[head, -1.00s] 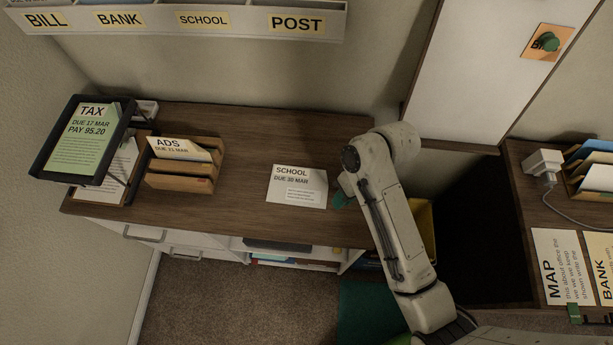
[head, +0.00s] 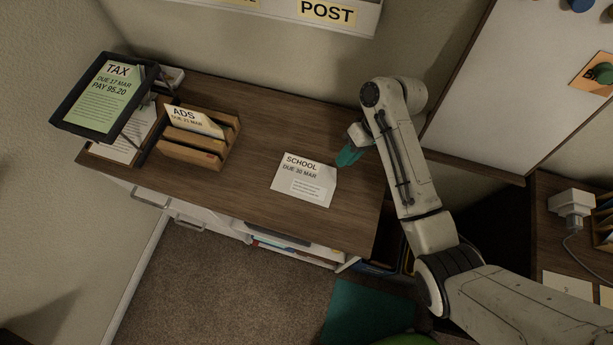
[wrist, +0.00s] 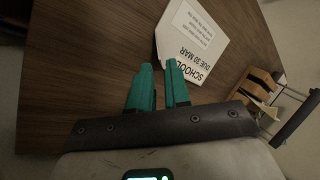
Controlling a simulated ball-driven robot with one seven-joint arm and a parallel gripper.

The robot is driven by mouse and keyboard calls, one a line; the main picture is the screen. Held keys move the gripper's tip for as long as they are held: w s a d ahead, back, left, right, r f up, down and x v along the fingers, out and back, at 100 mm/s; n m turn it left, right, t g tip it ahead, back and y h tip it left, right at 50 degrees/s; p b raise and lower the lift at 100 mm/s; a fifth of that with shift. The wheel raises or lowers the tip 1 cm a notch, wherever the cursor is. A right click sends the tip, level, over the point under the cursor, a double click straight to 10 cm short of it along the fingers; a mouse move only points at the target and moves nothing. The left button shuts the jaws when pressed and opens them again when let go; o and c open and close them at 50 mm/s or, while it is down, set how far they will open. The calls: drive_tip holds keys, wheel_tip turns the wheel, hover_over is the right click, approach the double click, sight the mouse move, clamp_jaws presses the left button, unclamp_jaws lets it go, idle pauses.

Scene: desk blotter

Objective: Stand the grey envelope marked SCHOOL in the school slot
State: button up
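The grey envelope marked SCHOOL (head: 304,180) lies flat on the brown desk in the head view, near the front edge. It also shows in the wrist view (wrist: 200,38), beyond the fingers. My gripper (head: 348,156) is just right of the envelope's upper right corner in the head view. Its two teal fingers (wrist: 160,85) stand apart with nothing between them. In the wrist view the right fingertip overlaps the envelope's edge; I cannot tell whether they touch. The wall rack (head: 285,12) shows its POST label at the top; the school slot's label is cut off there.
A wooden sorter (head: 192,150) holds an ADS envelope at the left of the desk (head: 265,120). Bare desk lies between sorter and SCHOOL envelope. A white board (head: 485,100) rises behind my arm on the right.

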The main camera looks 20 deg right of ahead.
sight(336, 170)
drive_tip(key=x, duration=0.5)
clamp_jaws()
